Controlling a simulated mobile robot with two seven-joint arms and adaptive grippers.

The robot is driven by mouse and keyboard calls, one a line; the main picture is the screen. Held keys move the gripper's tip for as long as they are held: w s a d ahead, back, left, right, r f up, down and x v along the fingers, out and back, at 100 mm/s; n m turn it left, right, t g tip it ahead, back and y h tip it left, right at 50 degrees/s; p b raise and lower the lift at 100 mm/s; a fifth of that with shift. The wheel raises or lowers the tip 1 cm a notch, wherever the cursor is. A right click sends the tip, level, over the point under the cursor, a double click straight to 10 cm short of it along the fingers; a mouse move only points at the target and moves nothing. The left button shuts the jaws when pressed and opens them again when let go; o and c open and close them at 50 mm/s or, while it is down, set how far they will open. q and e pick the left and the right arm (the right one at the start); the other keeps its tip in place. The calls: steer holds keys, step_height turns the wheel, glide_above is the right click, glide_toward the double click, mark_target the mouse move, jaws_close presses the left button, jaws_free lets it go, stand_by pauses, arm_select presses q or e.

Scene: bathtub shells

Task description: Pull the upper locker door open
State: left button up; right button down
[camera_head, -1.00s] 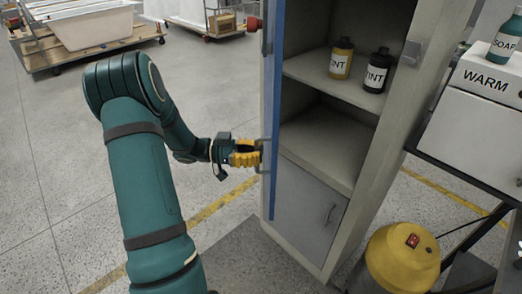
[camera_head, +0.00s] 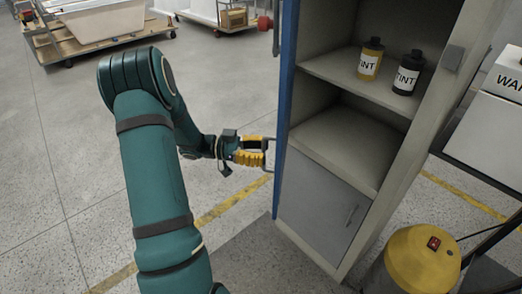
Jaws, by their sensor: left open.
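The upper locker door (camera_head: 287,100) stands swung wide open at the left of the locker (camera_head: 340,143). I see it almost edge-on as a narrow blue strip. Its grey bar handle (camera_head: 271,155) sticks out on the left side of the door. My left gripper (camera_head: 262,151) has yellow fingers and is open at the handle, with the fingers beside or around the bar; I cannot tell whether they touch it. My right gripper is not in view.
A yellow tint bottle (camera_head: 370,60) and a black one (camera_head: 407,74) stand on the locker's shelf. The lower door (camera_head: 318,210) is closed. A yellow canister (camera_head: 418,262) and a white warmer box (camera_head: 490,125) are at the right. Floor left of my arm is clear.

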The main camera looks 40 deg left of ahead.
arm_select(q)
steer(key=v, duration=1.1)
steer(key=shift+s+a, duration=0.1)
jaws_close()
